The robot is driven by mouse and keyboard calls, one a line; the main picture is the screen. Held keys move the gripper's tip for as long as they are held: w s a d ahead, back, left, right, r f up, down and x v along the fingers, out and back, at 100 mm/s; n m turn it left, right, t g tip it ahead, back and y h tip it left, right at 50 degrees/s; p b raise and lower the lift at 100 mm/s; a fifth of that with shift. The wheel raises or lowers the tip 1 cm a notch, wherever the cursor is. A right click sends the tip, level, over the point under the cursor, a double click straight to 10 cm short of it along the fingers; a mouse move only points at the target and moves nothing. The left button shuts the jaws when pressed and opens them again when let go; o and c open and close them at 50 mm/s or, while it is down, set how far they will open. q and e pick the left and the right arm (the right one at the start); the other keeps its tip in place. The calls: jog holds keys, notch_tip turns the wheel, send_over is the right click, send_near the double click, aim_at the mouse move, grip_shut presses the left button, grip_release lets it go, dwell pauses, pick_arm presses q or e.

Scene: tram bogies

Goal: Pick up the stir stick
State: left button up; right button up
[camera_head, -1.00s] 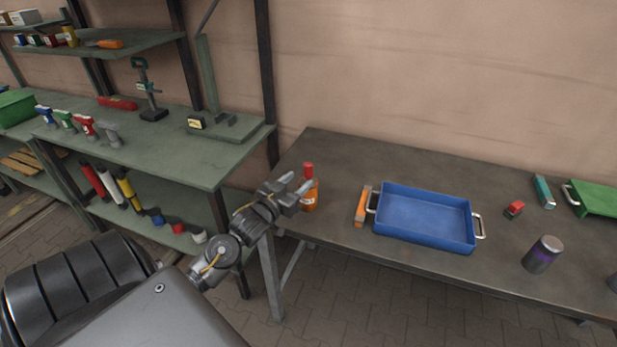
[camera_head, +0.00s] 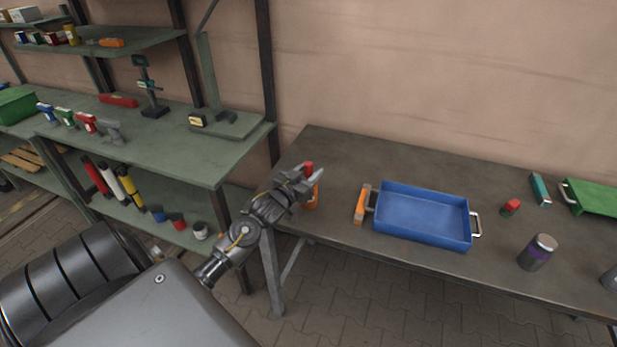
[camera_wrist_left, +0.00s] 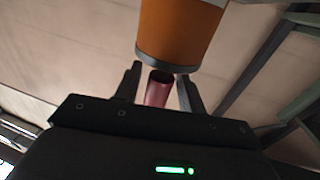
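The stir stick shows as a red handle (camera_head: 308,167) standing up from an orange pot (camera_head: 312,197) at the left end of the dark table. In the left wrist view the pinkish-red handle (camera_wrist_left: 158,90) lies between my fingers, with the orange pot (camera_wrist_left: 180,32) beyond. My left gripper (camera_head: 313,174) is at the height of the handle, above the pot. It is open around the handle, with a gap on each side in the left wrist view (camera_wrist_left: 158,74). The part of the stick inside the pot is hidden. My right gripper is out of view.
An orange-and-grey tool (camera_head: 361,204) and a blue tray (camera_head: 420,217) lie right of the pot. A dark jar (camera_head: 537,253), a small red item (camera_head: 510,207) and a green tray (camera_head: 593,197) are farther right. A green shelf (camera_head: 170,150) stands left.

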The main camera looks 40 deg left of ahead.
pick_arm(q)
jog(key=c, duration=0.8)
